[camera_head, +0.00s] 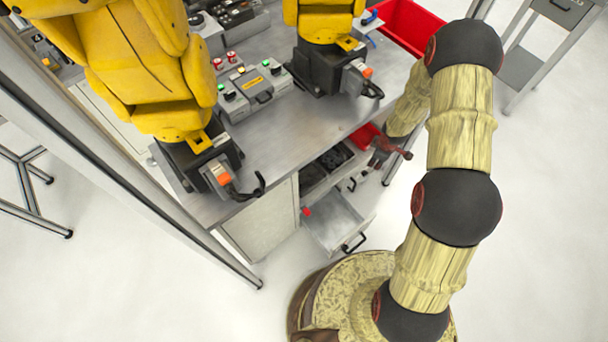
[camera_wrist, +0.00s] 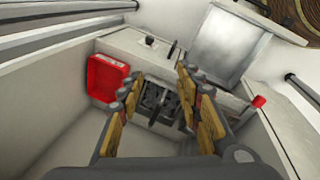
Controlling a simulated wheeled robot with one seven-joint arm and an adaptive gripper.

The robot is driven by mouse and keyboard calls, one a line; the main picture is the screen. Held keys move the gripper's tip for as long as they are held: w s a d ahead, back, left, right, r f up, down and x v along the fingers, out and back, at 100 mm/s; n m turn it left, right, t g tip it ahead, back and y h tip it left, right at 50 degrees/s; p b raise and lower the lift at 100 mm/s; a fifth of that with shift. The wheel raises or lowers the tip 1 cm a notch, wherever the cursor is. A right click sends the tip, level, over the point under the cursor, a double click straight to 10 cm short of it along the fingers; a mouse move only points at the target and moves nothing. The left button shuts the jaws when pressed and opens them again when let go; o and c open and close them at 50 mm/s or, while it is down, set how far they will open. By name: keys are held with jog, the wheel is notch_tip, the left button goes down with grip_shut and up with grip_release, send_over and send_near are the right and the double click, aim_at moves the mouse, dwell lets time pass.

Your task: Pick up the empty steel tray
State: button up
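A bare steel tray (camera_head: 335,218) forms or lines a pulled-out lower drawer under the workbench; I cannot tell whether it is separate from the drawer. It looks empty and has a dark handle on its front. In the wrist view the steel tray (camera_wrist: 228,45) is at the upper right, beyond the right finger. My gripper (camera_head: 377,158) is beside the bench front, up and to the right of the tray in the head view. In the wrist view my gripper (camera_wrist: 160,82) has its two fingers apart with nothing between them.
A drawer with black parts (camera_wrist: 157,103) lies beyond my fingers. A red bin (camera_wrist: 106,78) is at its left; it also shows in the head view (camera_head: 364,136). Yellow arms (camera_head: 150,65) stand on the steel workbench (camera_head: 290,130). The floor right of the drawers is partly clear.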

jog(key=w+a+f+n+t+y, duration=0.15)
jog(key=a+f+n, duration=0.25)
jog(key=f, duration=0.5)
jog(key=n+t+y, duration=0.2)
jog(key=n+y, duration=0.8)
jog(key=n, duration=0.2)
send_near(308, 167)
jog(key=w+a, duration=0.1)
jog(key=a, duration=0.1)
jog(key=shift+g, duration=0.25)
jog(key=b+x, duration=0.1)
jog(key=x, duration=0.3)
jog(key=b+x, duration=0.2)
jog(key=x, duration=0.1)
jog(key=shift+w+f, duration=0.2)
jog(key=shift+f, duration=0.4)
jog(key=shift+h, duration=0.25)
jog(key=c, duration=0.3)
grip_shut()
